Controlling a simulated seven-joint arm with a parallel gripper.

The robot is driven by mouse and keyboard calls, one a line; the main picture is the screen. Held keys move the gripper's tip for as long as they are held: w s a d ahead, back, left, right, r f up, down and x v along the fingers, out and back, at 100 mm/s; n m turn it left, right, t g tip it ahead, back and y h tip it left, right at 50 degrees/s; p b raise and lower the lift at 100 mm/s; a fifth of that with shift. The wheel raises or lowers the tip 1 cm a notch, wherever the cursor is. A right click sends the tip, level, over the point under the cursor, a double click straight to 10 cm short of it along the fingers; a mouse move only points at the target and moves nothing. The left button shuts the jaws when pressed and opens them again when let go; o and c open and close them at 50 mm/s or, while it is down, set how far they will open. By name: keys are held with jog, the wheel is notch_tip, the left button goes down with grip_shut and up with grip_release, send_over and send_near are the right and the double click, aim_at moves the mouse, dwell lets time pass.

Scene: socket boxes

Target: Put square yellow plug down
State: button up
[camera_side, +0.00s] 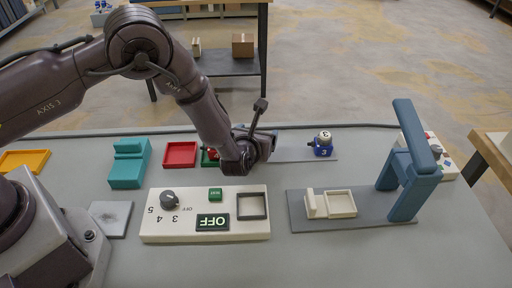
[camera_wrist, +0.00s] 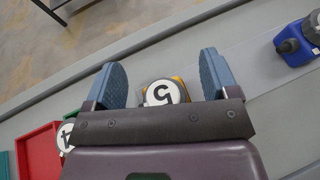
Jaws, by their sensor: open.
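The yellow plug (camera_wrist: 163,92) shows in the wrist view between my open fingers, with a white disc marked 5 on top and a yellow-orange edge showing around it. It stands on a grey strip. My gripper (camera_wrist: 161,64) has one blue finger on each side of the plug, with a visible gap on both sides. In the side view my gripper (camera_side: 256,142) is low over the back of the table, and its wrist hides the yellow plug there. The plug's lower part is hidden.
A blue plug (camera_side: 322,147) stands right of my gripper on the grey strip (camera_side: 290,155). A red tray (camera_side: 181,154) and a teal block (camera_side: 128,168) lie left. A white switch panel (camera_side: 230,230) is in front. A blue arch (camera_side: 410,165) stands right.

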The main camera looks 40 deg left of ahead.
jog(key=c, duration=1.2)
jog(key=shift+o, duration=0.2)
